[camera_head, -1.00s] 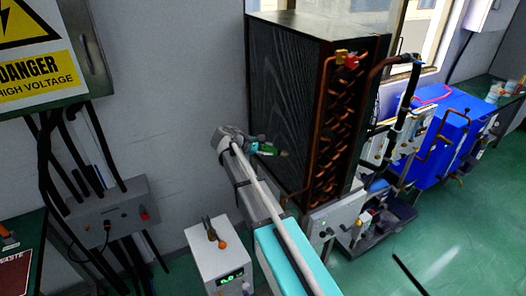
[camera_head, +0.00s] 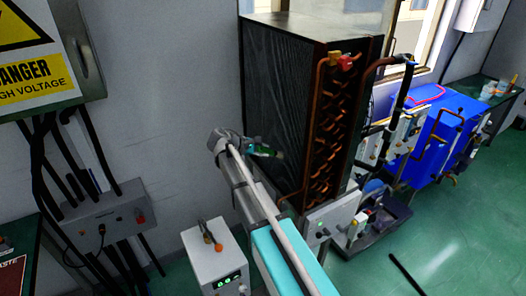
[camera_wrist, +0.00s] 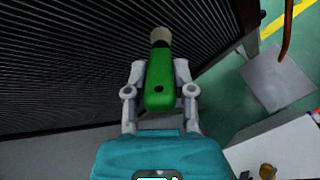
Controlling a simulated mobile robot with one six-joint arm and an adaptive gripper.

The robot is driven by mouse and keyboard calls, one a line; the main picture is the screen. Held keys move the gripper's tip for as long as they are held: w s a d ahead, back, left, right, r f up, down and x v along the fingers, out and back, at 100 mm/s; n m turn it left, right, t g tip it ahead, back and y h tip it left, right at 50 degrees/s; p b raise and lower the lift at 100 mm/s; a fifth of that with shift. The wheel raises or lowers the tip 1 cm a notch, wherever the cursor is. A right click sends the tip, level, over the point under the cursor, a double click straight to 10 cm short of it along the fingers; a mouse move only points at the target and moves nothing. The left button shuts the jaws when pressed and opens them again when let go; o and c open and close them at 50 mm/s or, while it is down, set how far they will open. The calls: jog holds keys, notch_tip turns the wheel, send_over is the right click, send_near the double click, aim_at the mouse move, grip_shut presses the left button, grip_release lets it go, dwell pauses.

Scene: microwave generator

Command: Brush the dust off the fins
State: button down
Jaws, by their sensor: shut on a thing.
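A tall dark fin panel (camera_head: 278,105) forms the left face of a large coil unit at the middle of the head view. Its fine ridged fins (camera_wrist: 70,60) fill the left of the wrist view. A brush with a green handle (camera_wrist: 158,84) and a pale bristle tip (camera_wrist: 160,36) points away from my wrist. My gripper (camera_wrist: 159,76) is shut on the green handle, one finger on each side. In the head view the brush (camera_head: 265,151) is in front of the lower part of the fin panel. I cannot tell whether the bristles touch the fins. No dust stands out.
Copper pipes (camera_head: 328,130) run along the coil unit's right side. A blue tank (camera_head: 440,130) is at the right. Green floor (camera_head: 450,240) is open at lower right, with a dark rod lying there.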

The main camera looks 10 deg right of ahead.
jog(key=shift+w+d, duration=0.15)
jog(key=shift+d, duration=0.3)
dwell(0.4)
jog(key=shift+s+d, duration=0.3)
jog(key=shift+s, duration=0.7)
jog(key=shift+s+d, duration=0.3)
jog(key=shift+s, duration=0.65)
jog(key=shift+w+d, duration=0.1)
jog(key=shift+w+a, duration=0.25)
jog(key=shift+w, duration=0.4)
jog(key=shift+w+a, duration=0.2)
jog(key=shift+w, duration=0.4)
jog(key=shift+w+a, duration=0.25)
jog(key=shift+w, duration=0.4)
jog(key=s+a, duration=0.2)
jog(key=a, duration=0.3)
jog(key=shift+a, duration=0.35)
